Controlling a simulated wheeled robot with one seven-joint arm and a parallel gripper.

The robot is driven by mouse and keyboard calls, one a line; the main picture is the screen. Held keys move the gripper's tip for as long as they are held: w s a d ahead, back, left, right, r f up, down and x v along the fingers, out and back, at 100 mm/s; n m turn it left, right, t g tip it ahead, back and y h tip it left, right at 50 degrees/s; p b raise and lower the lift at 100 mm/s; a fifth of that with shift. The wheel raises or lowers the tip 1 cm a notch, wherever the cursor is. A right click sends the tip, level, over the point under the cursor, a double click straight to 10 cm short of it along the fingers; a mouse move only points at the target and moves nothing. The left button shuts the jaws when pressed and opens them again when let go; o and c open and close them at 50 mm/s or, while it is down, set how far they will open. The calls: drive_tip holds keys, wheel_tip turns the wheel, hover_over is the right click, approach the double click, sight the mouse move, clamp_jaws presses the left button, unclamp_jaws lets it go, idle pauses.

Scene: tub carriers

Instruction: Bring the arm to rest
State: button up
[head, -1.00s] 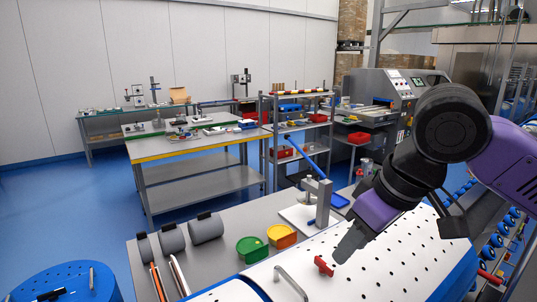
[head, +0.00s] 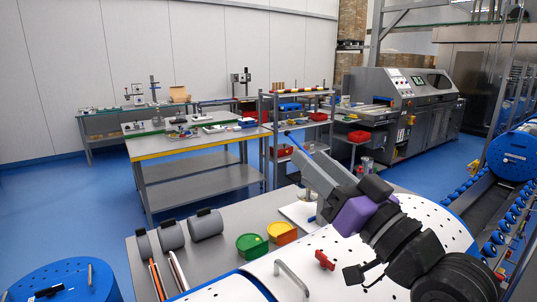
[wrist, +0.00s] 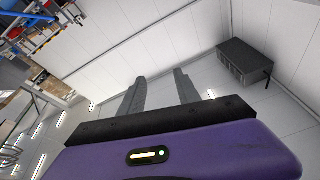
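My gripper (head: 307,158) is raised above the near workbench in the head view, with its fingers pointing up and to the left. Its purple body and dark arm links stand over the right end of the white perforated surface (head: 340,283). In the wrist view, the two grey fingers of my gripper (wrist: 158,85) stand apart with nothing between them. Beyond them are pale wall panels and a dark grey box-like unit (wrist: 244,62).
A red clamp-like part (head: 325,260) and a grey handle (head: 291,278) are on the white surface. Green (head: 252,247) and orange (head: 282,233) tubs sit on the bench.

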drive_tip(key=s+d+f+m+t+h+b, duration=0.1)
drive_tip(key=s+d+f+m+h, duration=0.3)
drive_tip(key=f, duration=0.3)
drive_tip(key=s+d+f+m+t+h, duration=0.2)
drive_tip(key=s+d+f+h, duration=0.2)
drive_tip(key=s+f+h, duration=0.15)
drive_tip(key=s+d+f+m+t+h+b, duration=0.1)
drive_tip(key=s+d+f+m+h, duration=0.3)
drive_tip(key=f, duration=0.3)
drive_tip(key=s+f+n+g+b, duration=0.1)
drive_tip(key=s+f+n+g, duration=0.1)
drive_tip(key=s+f, duration=0.4)
drive_tip(key=s+f+n+g+y, duration=0.1)
drive_tip(key=s+f+n+g, duration=0.1)
drive_tip(key=s+f, duration=0.5)
drive_tip(key=s+f+n+g+b, duration=0.1)
drive_tip(key=s+f, duration=0.6)
drive_tip(key=s, duration=0.9)
drive_tip(key=shift+d+n+g+y+b, duration=0.15)
drive_tip(key=shift+n+g+y+b, duration=0.35)
drive_tip(key=shift+g, duration=0.7)
